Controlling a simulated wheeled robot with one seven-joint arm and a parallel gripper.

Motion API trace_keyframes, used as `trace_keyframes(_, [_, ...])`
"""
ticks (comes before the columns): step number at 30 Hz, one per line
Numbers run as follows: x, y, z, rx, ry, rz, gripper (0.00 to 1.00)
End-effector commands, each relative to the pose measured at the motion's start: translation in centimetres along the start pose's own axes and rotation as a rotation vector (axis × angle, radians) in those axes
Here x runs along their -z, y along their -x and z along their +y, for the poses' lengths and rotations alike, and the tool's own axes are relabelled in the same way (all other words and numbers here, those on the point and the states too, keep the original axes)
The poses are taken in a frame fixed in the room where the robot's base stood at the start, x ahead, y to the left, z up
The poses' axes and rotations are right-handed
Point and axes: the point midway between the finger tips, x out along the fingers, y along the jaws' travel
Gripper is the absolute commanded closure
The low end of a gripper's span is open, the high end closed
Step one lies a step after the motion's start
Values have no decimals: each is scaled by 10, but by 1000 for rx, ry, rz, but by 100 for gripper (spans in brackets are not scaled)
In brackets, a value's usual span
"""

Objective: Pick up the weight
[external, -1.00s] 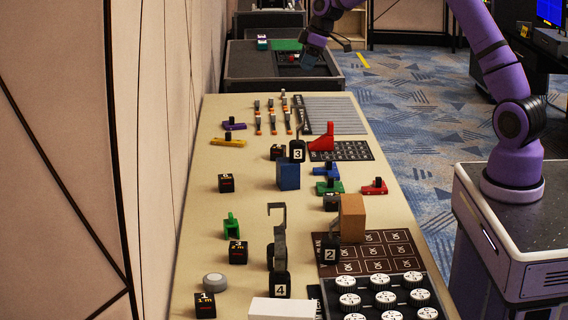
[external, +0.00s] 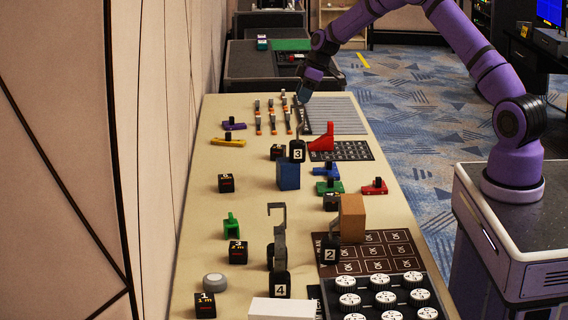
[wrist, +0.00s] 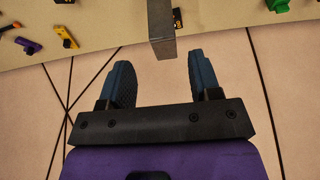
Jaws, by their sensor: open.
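Several small black cubes with printed labels stand on the long beige table (external: 200,222), including one at the middle left (external: 225,183) and one near the front (external: 205,305). I cannot tell which object is the weight. My gripper (external: 303,96) is over the far part of the table, pointing down. In the wrist view my gripper (wrist: 162,75) is open, its two blue fingers apart with nothing held between them. A grey-topped dark bar (wrist: 162,32) shows just beyond the fingers. A labelled black cube (wrist: 178,18) is partly hidden behind it.
A blue box (external: 288,176), a brown box (external: 352,218), a red piece (external: 323,140) and numbered black blocks, such as block 4 (external: 280,285), crowd the table. A tray of white round knobs (external: 379,299) is at the front right. The wall (external: 150,120) runs along the left.

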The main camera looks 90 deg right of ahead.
Motion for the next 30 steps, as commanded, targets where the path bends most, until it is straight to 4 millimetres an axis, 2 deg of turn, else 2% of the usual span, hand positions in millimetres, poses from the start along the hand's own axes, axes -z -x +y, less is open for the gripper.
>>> trace_keyframes(10, [-1, -44, -5, 1, 1, -1, 43])
trace_keyframes(18, [-1, -48, -5, 0, 1, 0, 43])
trace_keyframes(20, [-1, -48, -5, 0, 0, 0, 54])
trace_keyframes(26, [-1, -48, -5, 0, 0, 0, 100])
trace_keyframes(30, [-1, -48, -5, 0, 0, 0, 100])
